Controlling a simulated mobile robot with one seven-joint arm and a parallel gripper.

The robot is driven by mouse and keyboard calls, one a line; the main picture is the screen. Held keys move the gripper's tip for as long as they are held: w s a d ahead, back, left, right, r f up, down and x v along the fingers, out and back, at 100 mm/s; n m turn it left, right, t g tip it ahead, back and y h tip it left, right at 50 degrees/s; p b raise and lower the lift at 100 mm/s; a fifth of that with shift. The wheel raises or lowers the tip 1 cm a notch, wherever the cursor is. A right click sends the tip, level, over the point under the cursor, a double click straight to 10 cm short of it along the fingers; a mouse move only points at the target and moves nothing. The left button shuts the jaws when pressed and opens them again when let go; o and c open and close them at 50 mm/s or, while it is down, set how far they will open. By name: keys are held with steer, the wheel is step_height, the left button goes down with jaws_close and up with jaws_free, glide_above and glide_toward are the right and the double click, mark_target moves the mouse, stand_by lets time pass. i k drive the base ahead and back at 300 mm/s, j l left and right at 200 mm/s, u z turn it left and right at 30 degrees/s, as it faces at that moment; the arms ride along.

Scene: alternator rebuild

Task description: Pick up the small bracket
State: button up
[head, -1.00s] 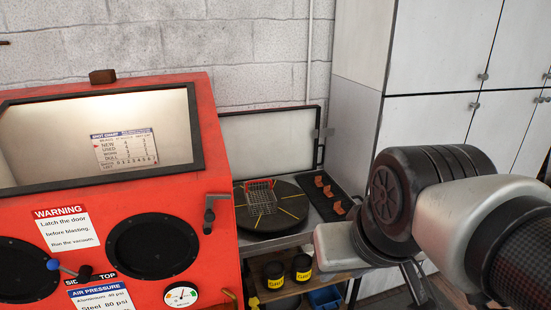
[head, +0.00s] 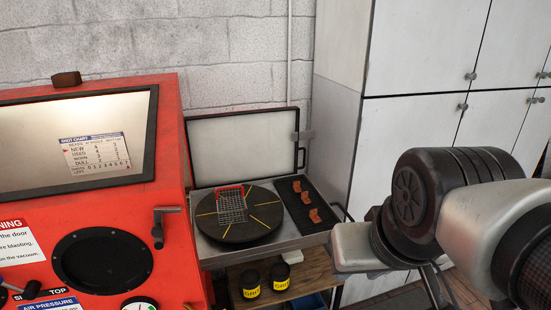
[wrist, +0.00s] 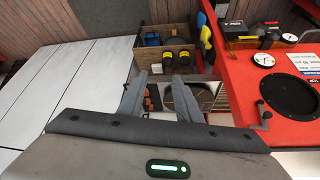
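Three rust-orange brackets lie in a row on a narrow black tray (head: 322,226) beside the round black turntable. They are the far bracket (head: 296,186), the middle bracket (head: 305,197) and the near bracket (head: 314,215). They look close in size, and I cannot tell for sure which is the small one. In the wrist view, my gripper (wrist: 157,77) is open, its two grey fingers apart with nothing held. Orange bits of a bracket (wrist: 147,103) show beyond and between the fingers, partly hidden. In the head view, my arm is right of the tray, clear of the brackets.
A wire basket with a red rim (head: 231,206) stands on the turntable (head: 262,228). An upright lid (head: 240,150) stands behind it. The red blasting cabinet (head: 170,110) is left, white lockers (head: 400,60) right. Yellow-labelled cans (head: 250,284) sit on a lower shelf.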

mark_target(297, 188)
steer(key=i+l+u, duration=0.5)
steer(key=i+l, duration=0.7)
steer(key=i, duration=0.15)
